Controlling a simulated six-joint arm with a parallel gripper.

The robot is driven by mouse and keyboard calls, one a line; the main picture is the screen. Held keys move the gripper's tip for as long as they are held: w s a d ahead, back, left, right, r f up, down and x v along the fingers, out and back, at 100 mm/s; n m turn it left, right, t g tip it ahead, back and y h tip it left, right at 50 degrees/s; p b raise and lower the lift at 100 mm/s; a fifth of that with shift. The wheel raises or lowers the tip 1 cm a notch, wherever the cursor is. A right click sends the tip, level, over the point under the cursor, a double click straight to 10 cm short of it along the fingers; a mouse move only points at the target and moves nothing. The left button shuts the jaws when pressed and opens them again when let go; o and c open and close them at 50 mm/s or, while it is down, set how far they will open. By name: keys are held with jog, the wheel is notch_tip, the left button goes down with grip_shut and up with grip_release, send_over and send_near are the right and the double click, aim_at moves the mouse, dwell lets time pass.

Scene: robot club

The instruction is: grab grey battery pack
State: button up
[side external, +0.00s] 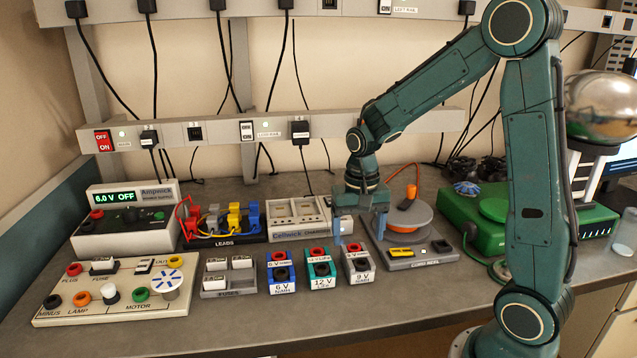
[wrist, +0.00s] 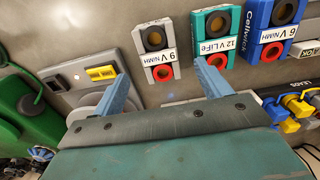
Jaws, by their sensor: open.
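The grey battery pack (side external: 357,265), marked 9 V, stands on the bench at the right end of a row of packs. It has a red and a black terminal on top. It also shows in the wrist view (wrist: 157,54), at the top middle. My gripper (side external: 360,232) is open and empty, just behind and above the grey pack in the side view. In the wrist view the two blue fingers (wrist: 160,66) are spread wide, and the pack appears between and beyond their tips. The fingers do not visibly touch it.
A teal 12 V pack (side external: 321,270) stands close left of the grey one, and a blue 6 V pack (side external: 281,272) farther left. A grey device with a disc (side external: 405,218) is close on the right. The charger (side external: 298,232) stands behind. The bench front is clear.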

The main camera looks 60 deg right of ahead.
aim_at(357, 255)
jog(key=shift+s+a+f, duration=0.1)
jog(key=shift+s+f, duration=0.05)
jog(key=shift+f, duration=2.25)
jog(key=c, duration=1.3)
jog(key=shift+r, duration=0.15)
notch_tip(357, 255, up, 20)
jog(key=shift+f, duration=0.1)
